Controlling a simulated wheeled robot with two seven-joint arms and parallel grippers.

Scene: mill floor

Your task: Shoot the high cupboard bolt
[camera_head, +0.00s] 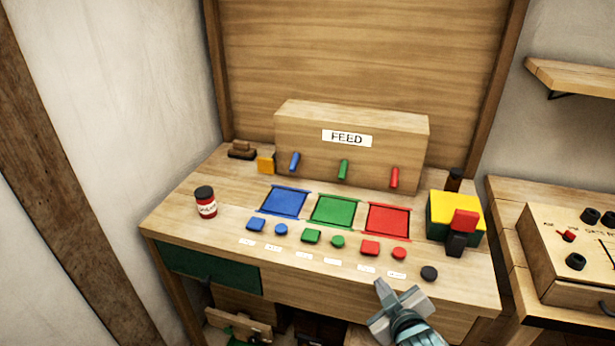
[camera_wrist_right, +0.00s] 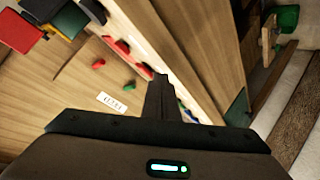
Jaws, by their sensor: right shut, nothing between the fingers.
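My right gripper (camera_head: 392,298) is in front of the workbench (camera_head: 165,225), by its front edge at lower right of the head view. Its fingers are shut with nothing between them. In the right wrist view the closed fingers (camera_wrist_right: 160,95) point towards the bench top with its small red pieces. I cannot make out a high cupboard or its bolt in either view. My left gripper is not in view.
A wooden box marked FEED (camera_head: 350,145) stands at the back of the bench. Blue, green and red squares, small blocks and a red jar (camera_head: 206,203) lie before it. A yellow-green box (camera_head: 440,215) stands right. A wall shelf (camera_head: 575,78) is upper right, above a control box (camera_head: 560,270).

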